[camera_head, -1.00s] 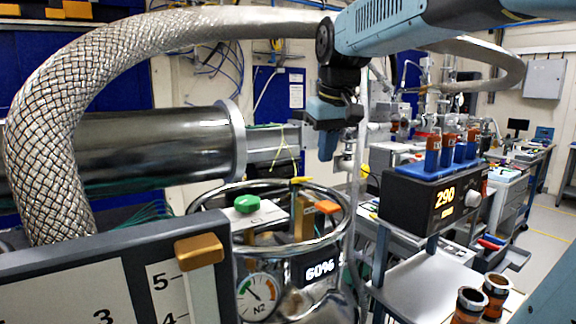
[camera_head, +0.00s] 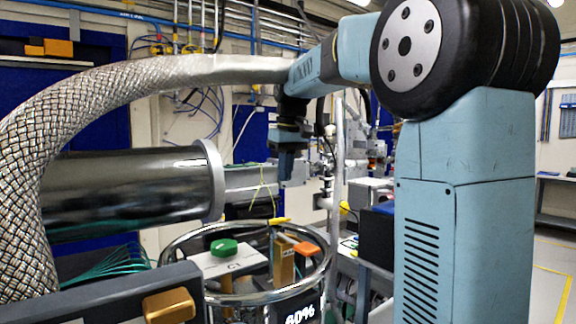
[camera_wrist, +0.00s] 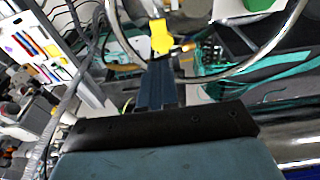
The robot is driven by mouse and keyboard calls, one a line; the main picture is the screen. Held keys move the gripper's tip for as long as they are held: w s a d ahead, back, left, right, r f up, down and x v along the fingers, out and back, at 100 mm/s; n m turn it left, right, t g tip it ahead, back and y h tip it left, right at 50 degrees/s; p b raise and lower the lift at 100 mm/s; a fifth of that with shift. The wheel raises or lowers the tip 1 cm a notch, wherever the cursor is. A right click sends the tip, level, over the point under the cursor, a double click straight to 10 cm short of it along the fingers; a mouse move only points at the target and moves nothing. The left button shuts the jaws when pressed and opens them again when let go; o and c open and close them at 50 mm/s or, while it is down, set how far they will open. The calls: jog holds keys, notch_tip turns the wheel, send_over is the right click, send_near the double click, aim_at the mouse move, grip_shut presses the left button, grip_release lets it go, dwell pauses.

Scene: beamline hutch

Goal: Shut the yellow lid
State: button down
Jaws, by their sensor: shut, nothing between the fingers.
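The yellow lid (camera_head: 280,221) is a small flat piece at the top of the round, metal-rimmed vessel (camera_head: 173,247), between a green knob and an orange piece. In the wrist view the yellow lid (camera_wrist: 161,37) shows just beyond the fingertips, inside the shiny ring. My gripper (camera_head: 287,176) points down above the vessel, with the lid below it in the head view. In the wrist view my gripper (camera_wrist: 157,66) has its blue fingers together, holding nothing. I cannot tell the lid's exact tilt.
A green knob (camera_head: 223,246) on a white plate and an orange piece (camera_head: 306,249) flank the lid. A braided hose (camera_head: 60,130) arches over a metal cylinder (camera_head: 125,190) at left. A dark panel with a brown block (camera_head: 169,306) stands in front. My arm hides much of the right side.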

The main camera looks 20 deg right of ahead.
aim_at(287, 219)
notch_tip(287, 219, down, 8)
jog(key=shift+f, duration=0.1)
jog(key=shift+s+f, duration=0.15)
jog(key=shift+f, duration=0.45)
jog(key=shift+d, duration=0.15)
